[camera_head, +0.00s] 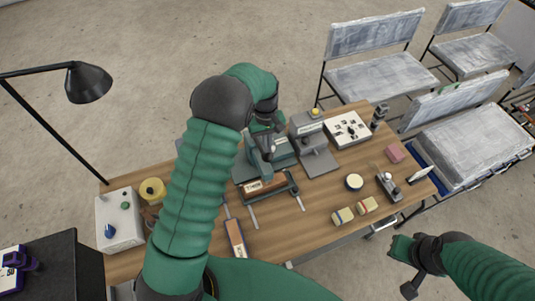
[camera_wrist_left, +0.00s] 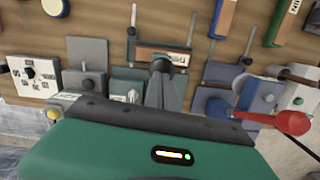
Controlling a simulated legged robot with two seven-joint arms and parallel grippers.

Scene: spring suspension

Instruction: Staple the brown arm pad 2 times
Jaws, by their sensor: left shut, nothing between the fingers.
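A brown arm pad (camera_head: 262,188) lies on a dark sliding carriage in front of a teal press-like machine (camera_head: 285,157) on the wooden table. In the left wrist view the pad (camera_wrist_left: 146,54) shows beside my fingertips. My left gripper (camera_head: 267,150) is shut and empty, over the machine's top; the wrist view shows its closed fingers (camera_wrist_left: 162,68) pointing at the machine. I cannot tell whether they touch it. The arm hides part of the machine. My right gripper (camera_head: 409,266) is off the table at lower right; its opening cannot be made out.
A grey machine (camera_head: 312,145) and a white switch box (camera_head: 347,130) stand to the right. A control box (camera_head: 120,220) and a yellow-topped object (camera_head: 152,190) are left. Small blocks (camera_head: 367,205) lie at the front right.

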